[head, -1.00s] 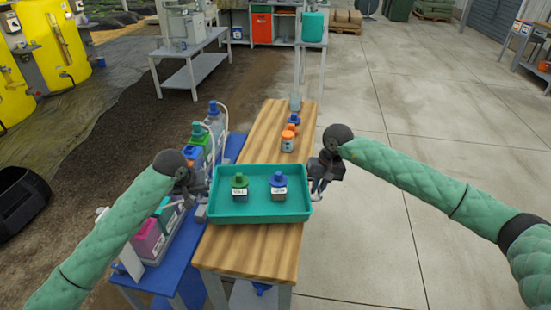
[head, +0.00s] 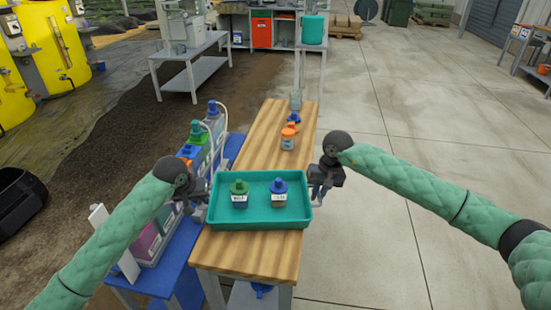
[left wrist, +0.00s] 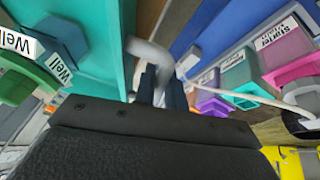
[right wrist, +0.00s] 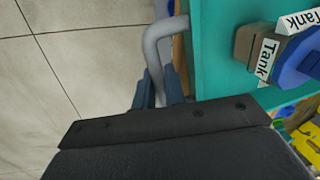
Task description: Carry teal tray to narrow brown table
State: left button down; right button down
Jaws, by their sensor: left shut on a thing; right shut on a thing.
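The teal tray (head: 235,221) is over the near part of the narrow brown table (head: 245,252). It looks level; I cannot tell whether its underside touches the wood. A green-capped bottle (head: 239,194) labelled "Well" and a blue-capped bottle (head: 279,195) labelled "Tank" stand upright in it. My left gripper (head: 199,208) is shut on the tray's grey left handle, which shows in the left wrist view (left wrist: 150,55). My right gripper (head: 319,190) is shut on the right handle, seen in the right wrist view (right wrist: 155,45).
Orange and blue-capped containers (head: 288,138) and a clear jar (head: 295,100) stand on the table's far part. A blue bench (head: 170,277) with several coloured bottles adjoins on the left. Concrete floor (head: 400,240) is open on the right.

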pick_arm(q)
jog(key=c, duration=1.5)
grip_release()
jog(key=shift+a+f, duration=0.1)
pick_arm(e)
jog(key=c, duration=1.5)
grip_release()
jog(key=shift+d, duration=0.1)
pick_arm(q)
jog(key=shift+o, duration=0.2)
pick_arm(e)
jog(key=shift+o, duration=0.2)
jog(key=shift+r, duration=0.5)
pick_arm(q)
jog(key=v, duration=1.2)
pick_arm(e)
notch_tip(320, 180, up, 11)
jog(key=d, duration=0.2)
jog(key=shift+f, duration=0.15)
jog(key=shift+d, duration=0.1)
